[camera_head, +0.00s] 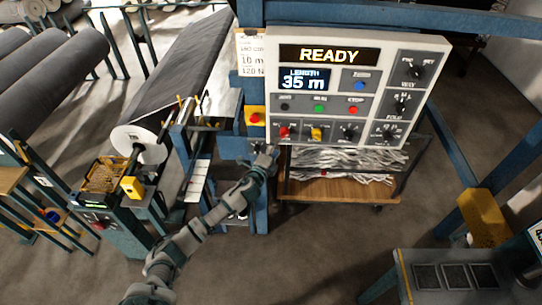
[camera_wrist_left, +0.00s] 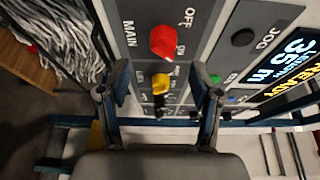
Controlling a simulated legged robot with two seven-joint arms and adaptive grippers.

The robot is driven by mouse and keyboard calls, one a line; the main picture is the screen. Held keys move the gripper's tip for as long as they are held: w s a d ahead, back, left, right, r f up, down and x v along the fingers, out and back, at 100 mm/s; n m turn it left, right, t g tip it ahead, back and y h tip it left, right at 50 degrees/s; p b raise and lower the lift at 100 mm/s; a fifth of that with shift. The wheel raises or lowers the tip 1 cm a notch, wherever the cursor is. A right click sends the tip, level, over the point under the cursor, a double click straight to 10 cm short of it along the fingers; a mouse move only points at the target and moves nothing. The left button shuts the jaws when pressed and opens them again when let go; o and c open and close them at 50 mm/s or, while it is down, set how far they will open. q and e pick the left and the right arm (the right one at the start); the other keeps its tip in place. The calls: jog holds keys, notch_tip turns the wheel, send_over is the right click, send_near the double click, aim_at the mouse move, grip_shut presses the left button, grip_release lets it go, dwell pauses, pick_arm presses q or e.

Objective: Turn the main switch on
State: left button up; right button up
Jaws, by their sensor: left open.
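The control panel (camera_head: 357,85) shows READY and a length of 35 m. Its main switch (camera_wrist_left: 163,41) is a red rotary knob, with MAIN, OFF and ON lettered around it in the left wrist view. It also shows at the panel's lower left in the head view (camera_head: 285,131). I cannot tell exactly where the knob points. A yellow knob (camera_wrist_left: 160,84) sits beside it. My left gripper (camera_head: 267,152) is just below the panel's lower left corner. In the left wrist view its fingers (camera_wrist_left: 160,79) are open and empty, with the red knob ahead of them.
An emergency button on a yellow box (camera_head: 255,117) is on the blue post left of the panel. A wooden-shelved cart (camera_head: 335,190) with grey strips stands below the panel. A large grey roll (camera_head: 180,65) is at left.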

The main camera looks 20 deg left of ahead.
pick_arm(q)
jog(key=s, duration=0.5)
jog(key=shift+a, duration=0.2)
jog(key=s+a+f+n+g+y+b, duration=0.1)
jog(key=a+f+n+g, duration=0.1)
jog(key=f, duration=0.9)
jog(key=s+a+f+n+g+y+b, duration=0.1)
jog(key=s+a+f+n+g+b, duration=0.1)
jog(key=f, duration=0.9)
jog(key=s+a+f+n+g+b, duration=0.15)
jog(key=s+f, duration=0.25)
jog(key=f, duration=0.4)
jog(key=s+f+n+g, duration=0.1)
jog(key=s+f+n, duration=0.1)
jog(key=s+f, duration=0.45)
jog(key=s+a+f+n+g+b, duration=0.1)
jog(key=s+f+n+g, duration=0.15)
jog(key=f, duration=0.65)
jog(key=s+d+f+n+g+b, duration=0.2)
jog(key=s+f+n+g, duration=0.15)
jog(key=s+f, duration=1.65)
jog(key=s+d+f+n+g+b, duration=0.1)
jog(key=s+f+g, duration=0.1)
jog(key=s, duration=1)
jog(key=s+d+f+n+g+b, duration=0.1)
jog(key=s+f, duration=0.3)
jog(key=s, duration=0.8)
jog(key=shift+s+d+n+g, duration=0.3)
jog(key=shift+d+n+g, duration=0.25)
jog(key=shift+d+n, duration=0.2)
